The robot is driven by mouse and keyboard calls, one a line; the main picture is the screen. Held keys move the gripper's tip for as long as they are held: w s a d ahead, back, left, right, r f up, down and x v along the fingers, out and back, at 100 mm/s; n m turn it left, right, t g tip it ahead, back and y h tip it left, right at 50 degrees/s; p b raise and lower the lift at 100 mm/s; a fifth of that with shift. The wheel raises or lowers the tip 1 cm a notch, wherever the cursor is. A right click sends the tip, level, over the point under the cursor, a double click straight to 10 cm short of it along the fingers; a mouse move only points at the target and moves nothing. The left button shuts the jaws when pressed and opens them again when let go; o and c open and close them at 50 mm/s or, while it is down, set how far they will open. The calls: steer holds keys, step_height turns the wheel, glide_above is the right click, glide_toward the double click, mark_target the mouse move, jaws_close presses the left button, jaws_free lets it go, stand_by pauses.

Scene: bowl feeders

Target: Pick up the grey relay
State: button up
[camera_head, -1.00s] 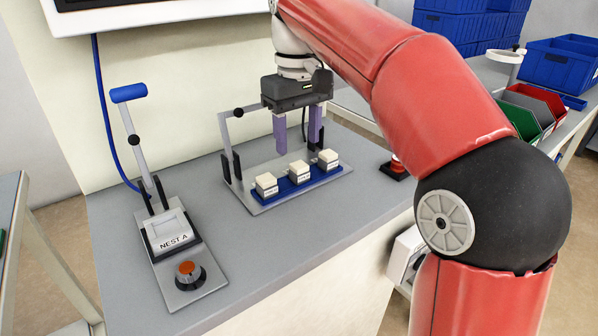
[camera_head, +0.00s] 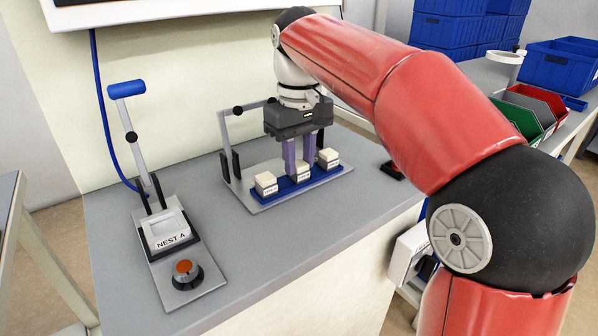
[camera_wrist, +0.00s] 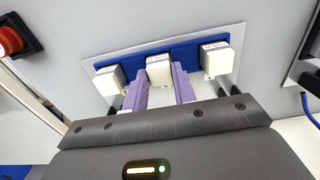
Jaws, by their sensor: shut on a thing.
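Three small whitish-grey relays sit in a row on a blue strip (camera_head: 284,194). My gripper (camera_head: 303,172) points down at the middle relay (camera_head: 303,177), and its two purple fingers are shut on that relay's sides. The wrist view shows the middle relay (camera_wrist: 159,70) between the fingertips. The left relay (camera_head: 265,184) and the right relay (camera_head: 328,158) stand free on either side; they also show in the wrist view. The middle relay still appears at the strip's level. The lettering on the relays is too small to read.
The strip lies on a grey plate (camera_head: 257,205) with a lever frame (camera_head: 229,140) behind. At left stands a fixture marked NEST A (camera_head: 168,231) with a blue-handled lever (camera_head: 127,89) and an orange knob (camera_head: 184,267). Bare bench (camera_head: 255,250) lies in front.

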mark_target(298, 163)
steer(key=shift+r, duration=0.1)
step_height(298, 163, up, 10)
steer(key=p, duration=0.1)
steer(key=shift+p, duration=0.3)
stand_by(1.2)
